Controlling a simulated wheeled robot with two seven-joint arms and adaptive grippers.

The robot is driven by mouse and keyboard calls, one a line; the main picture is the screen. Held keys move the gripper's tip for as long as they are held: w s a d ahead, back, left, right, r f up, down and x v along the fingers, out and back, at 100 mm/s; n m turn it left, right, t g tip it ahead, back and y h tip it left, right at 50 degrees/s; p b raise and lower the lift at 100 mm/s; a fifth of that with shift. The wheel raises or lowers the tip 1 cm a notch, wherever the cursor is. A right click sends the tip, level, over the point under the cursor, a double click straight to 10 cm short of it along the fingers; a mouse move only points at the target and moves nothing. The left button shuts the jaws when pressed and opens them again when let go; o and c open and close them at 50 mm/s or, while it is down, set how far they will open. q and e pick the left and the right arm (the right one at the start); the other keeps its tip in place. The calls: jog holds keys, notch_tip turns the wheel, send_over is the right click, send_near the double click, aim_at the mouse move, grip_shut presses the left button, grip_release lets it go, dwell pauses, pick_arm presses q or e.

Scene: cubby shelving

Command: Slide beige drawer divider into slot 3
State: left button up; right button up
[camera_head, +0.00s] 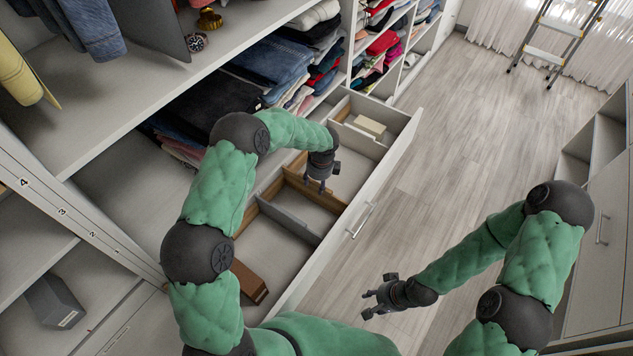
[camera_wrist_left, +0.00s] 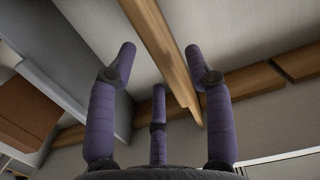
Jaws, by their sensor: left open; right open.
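In the head view a tan wooden divider (camera_head: 316,191) stands across the open drawer (camera_head: 372,187). A grey divider (camera_head: 285,217) stands across it nearer to me. A paler cross-piece (camera_head: 358,141) lies farther back; I cannot tell for sure which one is called beige. My left gripper (camera_head: 318,184) is open above the tan divider. In the left wrist view this divider (camera_wrist_left: 163,50) runs between the spread fingers of my left gripper (camera_wrist_left: 160,85), with no clear contact. My right gripper (camera_head: 370,301) is open and empty over the floor, outside the drawer.
A beige box (camera_head: 369,126) lies in the far compartment and a brown box (camera_head: 250,282) in the near one. Folded clothes (camera_head: 270,62) fill the shelves behind.

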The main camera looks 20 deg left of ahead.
pick_arm(q)
notch_tip(320, 180, up, 12)
jog(key=d, duration=0.1)
jog(key=shift+s+d, duration=0.25)
dwell(0.5)
